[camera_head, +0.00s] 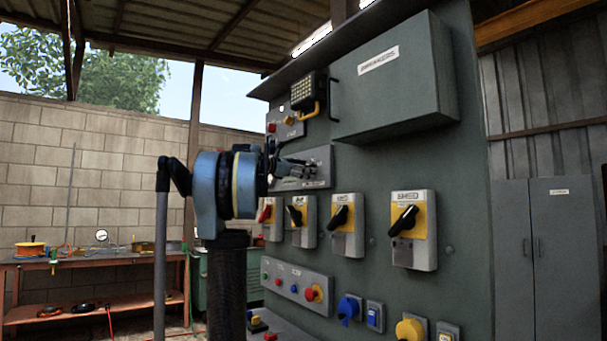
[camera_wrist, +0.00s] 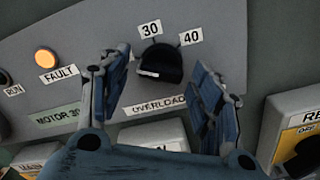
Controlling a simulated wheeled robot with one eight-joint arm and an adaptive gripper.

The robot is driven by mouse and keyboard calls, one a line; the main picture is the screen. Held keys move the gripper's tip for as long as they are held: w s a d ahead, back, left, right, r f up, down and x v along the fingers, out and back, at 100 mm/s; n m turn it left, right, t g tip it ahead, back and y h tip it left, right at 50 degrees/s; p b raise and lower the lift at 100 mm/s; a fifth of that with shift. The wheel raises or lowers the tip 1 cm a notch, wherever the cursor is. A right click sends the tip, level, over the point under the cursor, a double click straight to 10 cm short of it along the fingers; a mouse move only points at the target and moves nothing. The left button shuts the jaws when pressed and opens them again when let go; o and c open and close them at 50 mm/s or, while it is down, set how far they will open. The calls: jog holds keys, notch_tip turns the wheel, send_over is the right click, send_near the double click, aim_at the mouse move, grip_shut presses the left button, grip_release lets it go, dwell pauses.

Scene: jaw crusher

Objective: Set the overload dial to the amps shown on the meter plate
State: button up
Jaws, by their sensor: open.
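The black overload dial (camera_wrist: 160,65) is on a grey panel in the wrist view, above an OVERLOAD label (camera_wrist: 158,104). Labels 30 (camera_wrist: 150,29) and 40 (camera_wrist: 191,37) stand above it. A pale mark shows on the knob's lower front; I cannot tell which number it is set to. My gripper (camera_wrist: 161,68) is open, its fingers either side of the dial in the picture; contact cannot be told. A plate reading "MOTOR 30" (camera_wrist: 58,116) is partly hidden by the left finger. In the head view my gripper (camera_head: 283,166) is at the small panel (camera_head: 318,165).
A lit orange FAULT lamp (camera_wrist: 46,58) is left of the dial. In the head view, several rotary switches (camera_head: 408,222) sit below the small panel, and a large grey box (camera_head: 390,80) juts out above it. A workbench (camera_head: 90,257) stands at left.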

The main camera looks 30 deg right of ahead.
jog(key=shift+d, duration=0.45)
jog(key=c, duration=1.1)
jog(key=shift+o, duration=0.2)
jog(key=shift+m, duration=0.4)
jog(key=m, duration=1.1)
